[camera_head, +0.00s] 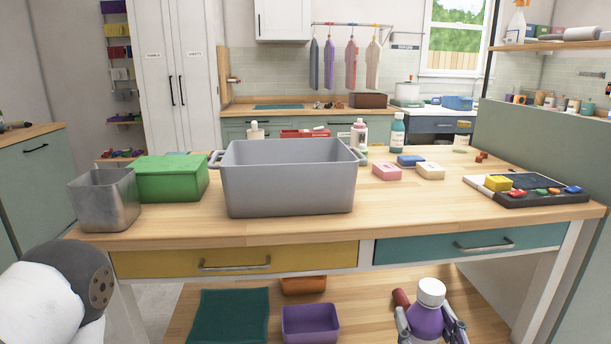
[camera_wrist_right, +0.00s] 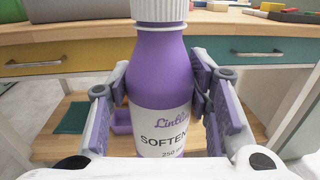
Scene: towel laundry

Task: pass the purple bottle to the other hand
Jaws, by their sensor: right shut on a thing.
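The purple bottle (camera_head: 427,320) has a white cap and stands upright at the bottom of the head view, in front of the table. In the right wrist view the bottle (camera_wrist_right: 158,75) shows a white softener label. My right gripper (camera_head: 430,328) has a finger on each side of the bottle and is shut on it; its fingers also show in the right wrist view (camera_wrist_right: 160,105). My left arm comes in at the lower left of the head view, but its gripper is outside the picture.
A grey tub (camera_head: 290,190), a green box (camera_head: 172,183) and a metal bin (camera_head: 103,200) stand on the wooden table (camera_head: 420,213). Soap bars and a dark tray (camera_head: 540,199) lie at right. The lower shelf (camera_head: 370,285) holds a purple bin (camera_head: 310,325) and a teal cloth (camera_head: 232,318).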

